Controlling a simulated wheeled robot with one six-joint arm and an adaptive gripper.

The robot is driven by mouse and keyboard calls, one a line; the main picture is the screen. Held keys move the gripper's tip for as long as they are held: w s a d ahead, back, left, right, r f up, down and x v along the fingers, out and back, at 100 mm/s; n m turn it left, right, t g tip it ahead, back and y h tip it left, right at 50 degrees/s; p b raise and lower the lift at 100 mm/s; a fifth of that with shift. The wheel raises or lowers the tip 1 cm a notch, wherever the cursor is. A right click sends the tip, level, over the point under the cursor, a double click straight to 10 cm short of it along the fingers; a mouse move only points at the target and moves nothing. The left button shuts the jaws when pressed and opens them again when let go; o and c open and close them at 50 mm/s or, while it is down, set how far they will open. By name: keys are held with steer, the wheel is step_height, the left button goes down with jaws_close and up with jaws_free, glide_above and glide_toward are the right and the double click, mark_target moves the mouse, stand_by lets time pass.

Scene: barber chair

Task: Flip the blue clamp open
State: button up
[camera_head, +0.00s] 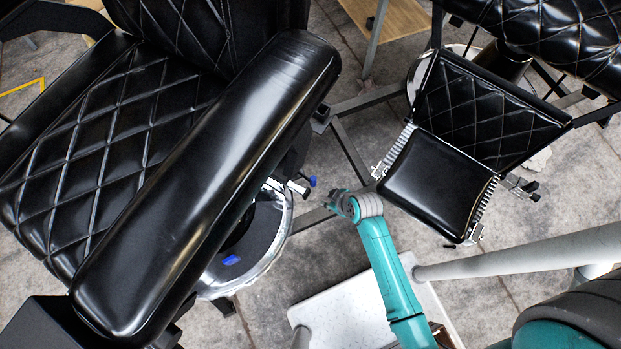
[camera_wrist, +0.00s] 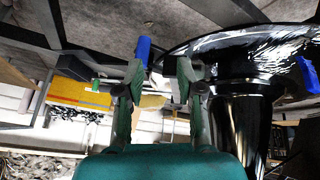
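A small blue piece (camera_head: 312,181) sits at the end of a metal lever under the large chair's armrest. A second blue piece (camera_head: 231,260) lies low at the chair's round base. I cannot tell for sure which is the clamp. My gripper (camera_head: 334,204) is just right of and slightly below the first piece. In the wrist view my gripper (camera_wrist: 160,76) has its two fingers apart with nothing held between them. A blue piece (camera_wrist: 143,50) shows just beyond the left fingertip; contact is unclear. Another blue piece (camera_wrist: 307,72) is at the right edge.
The large black chair's armrest (camera_head: 215,185) overhangs the blue pieces. The round shiny base (camera_head: 277,238) is below. A padded black footrest (camera_head: 438,180) is to the right. Dark metal frame bars (camera_head: 350,150) run between them over the grey floor.

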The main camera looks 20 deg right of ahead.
mark_target(314, 179)
steer(key=w+d+n+g+y, duration=0.1)
steer(key=w+n+g+y, duration=0.15)
steer(key=w, duration=0.65)
steer(key=shift+h, duration=0.45)
steer(key=x, duration=1)
steer(key=shift+w+f, duration=0.15)
steer(key=shift+f, duration=0.05)
jaws_close()
